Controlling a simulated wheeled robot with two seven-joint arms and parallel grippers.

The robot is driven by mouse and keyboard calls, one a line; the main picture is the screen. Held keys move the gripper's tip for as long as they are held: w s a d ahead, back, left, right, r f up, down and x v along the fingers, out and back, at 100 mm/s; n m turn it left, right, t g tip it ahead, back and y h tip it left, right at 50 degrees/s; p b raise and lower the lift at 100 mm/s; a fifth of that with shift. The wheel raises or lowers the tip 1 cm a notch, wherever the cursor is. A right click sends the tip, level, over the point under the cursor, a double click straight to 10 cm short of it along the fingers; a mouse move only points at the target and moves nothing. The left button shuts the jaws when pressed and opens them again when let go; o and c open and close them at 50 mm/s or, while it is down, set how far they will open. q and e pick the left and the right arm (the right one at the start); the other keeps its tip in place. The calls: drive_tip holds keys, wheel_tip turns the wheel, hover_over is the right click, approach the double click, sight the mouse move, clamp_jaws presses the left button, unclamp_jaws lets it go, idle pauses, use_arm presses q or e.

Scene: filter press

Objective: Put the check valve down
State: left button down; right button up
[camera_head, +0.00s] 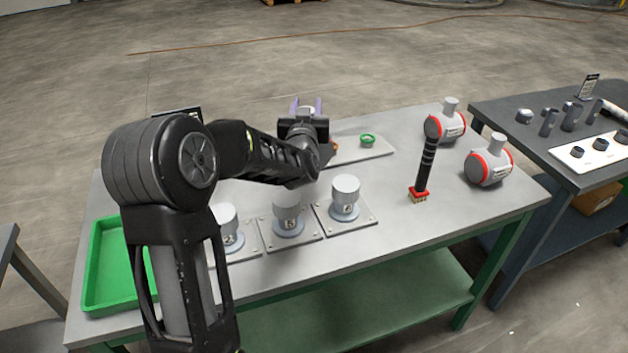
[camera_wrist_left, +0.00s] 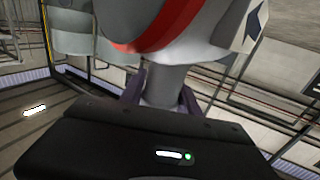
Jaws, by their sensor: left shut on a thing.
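The check valve (camera_wrist_left: 178,32) fills the top of the left wrist view: a pale body with a red band, a dark arrow on a white label and a grey stub. My left gripper (camera_wrist_left: 162,92) is shut on that stub, one finger on each side. In the head view my left gripper (camera_head: 307,106) is above the back of the green-legged table, pointing away; its wrist hides most of the held valve. Two similar valves with red bands stand at the table's right, one farther back (camera_head: 440,127) and one nearer (camera_head: 487,168). My right gripper is out of view.
Several grey capped fittings on square plates (camera_head: 345,218) line the table's front. A green tray (camera_head: 104,300) is at left. A green ring (camera_head: 368,140) lies on a flat plate (camera_head: 375,153) at the back. A black-handled brush (camera_head: 424,172) stands upright. A second table (camera_head: 535,130) holds metal parts.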

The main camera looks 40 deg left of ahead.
use_arm(q)
drive_tip(key=shift+w, duration=0.1)
drive_tip(key=shift+f+p, duration=0.45)
drive_tip(key=shift+f, duration=2.5)
wheel_tip(320, 180, down, 4)
drive_tip(key=shift+r+p, duration=0.1)
drive_tip(key=shift+p, duration=0.35)
drive_tip(key=shift+f+b, duration=0.3)
drive_tip(key=c, duration=0.9)
unclamp_jaws()
